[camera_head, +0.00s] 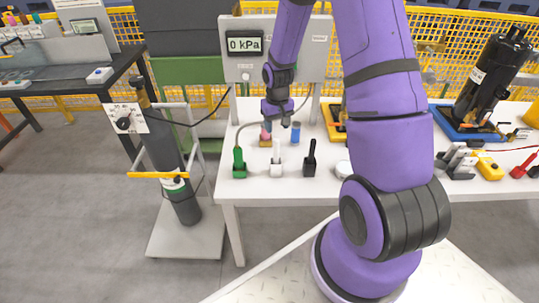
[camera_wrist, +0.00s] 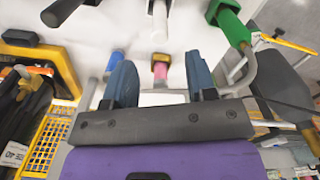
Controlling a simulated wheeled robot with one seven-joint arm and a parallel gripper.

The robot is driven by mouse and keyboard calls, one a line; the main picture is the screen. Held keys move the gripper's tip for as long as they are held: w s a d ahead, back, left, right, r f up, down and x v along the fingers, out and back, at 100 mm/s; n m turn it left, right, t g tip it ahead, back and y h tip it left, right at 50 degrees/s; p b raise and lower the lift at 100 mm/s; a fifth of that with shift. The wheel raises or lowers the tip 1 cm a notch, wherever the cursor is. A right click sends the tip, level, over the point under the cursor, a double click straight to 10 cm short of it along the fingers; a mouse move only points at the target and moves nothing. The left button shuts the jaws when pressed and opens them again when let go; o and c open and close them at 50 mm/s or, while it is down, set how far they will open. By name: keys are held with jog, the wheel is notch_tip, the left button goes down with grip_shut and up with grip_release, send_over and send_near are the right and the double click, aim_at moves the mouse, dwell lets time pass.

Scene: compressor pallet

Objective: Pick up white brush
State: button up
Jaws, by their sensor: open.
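The white brush (camera_head: 276,160) stands on the white table between a green one and a black one. My gripper (camera_head: 277,122) is above the table, behind the white brush in the head view, and is apart from it. In the wrist view, my gripper's two blue-grey fingers (camera_wrist: 161,78) are spread with nothing held between them. The white brush (camera_wrist: 159,20) shows at the top of that view, beyond the fingertips and roughly in line with the gap.
The green brush (camera_head: 239,163) and black brush (camera_head: 310,158) flank the white one closely. A pink-topped item (camera_head: 265,134) and a blue cylinder (camera_head: 296,132) stand behind them. A pressure display panel (camera_head: 247,68) rises at the back. A gas cylinder on a cart (camera_head: 170,165) stands left of the table.

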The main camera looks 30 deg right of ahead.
aim_at(276, 147)
notch_tip(276, 147, down, 10)
jog(key=shift+f, duration=0.25)
dwell(0.5)
grip_shut()
